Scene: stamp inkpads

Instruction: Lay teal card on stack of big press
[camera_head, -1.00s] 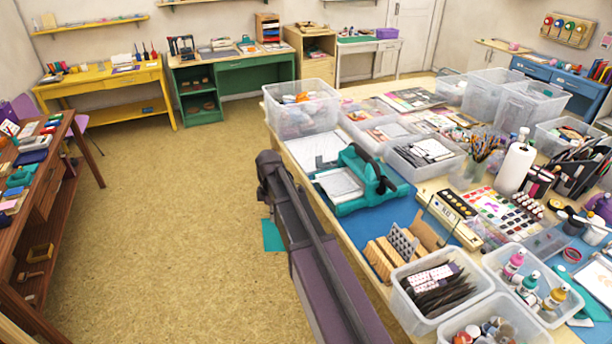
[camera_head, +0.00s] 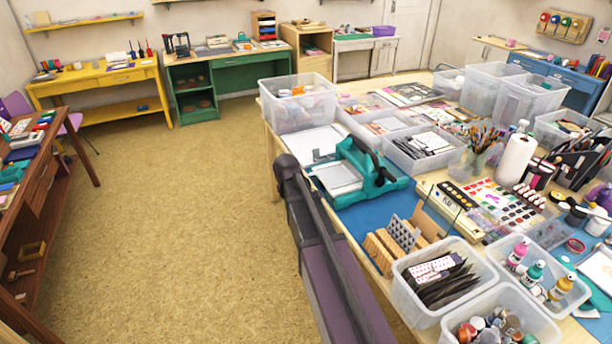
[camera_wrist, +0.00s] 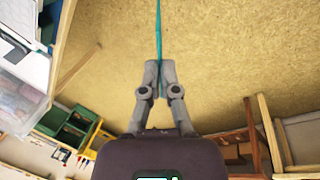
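A teal card (camera_wrist: 158,28) shows nearly edge-on in the wrist view, pointing away from my gripper. My gripper (camera_wrist: 158,78) is shut on its near end and holds it above the tan floor. In the head view my arm hides the gripper and the card. The big press (camera_head: 378,182) has a teal frame and a dark handle and stands on the large table, right of my arm. Pale sheets (camera_head: 337,177) lie on its bed at the left; I cannot tell how thick the stack is.
Open floor (camera_head: 190,220) lies left of my arm. A brown desk (camera_head: 50,185) stands at far left.

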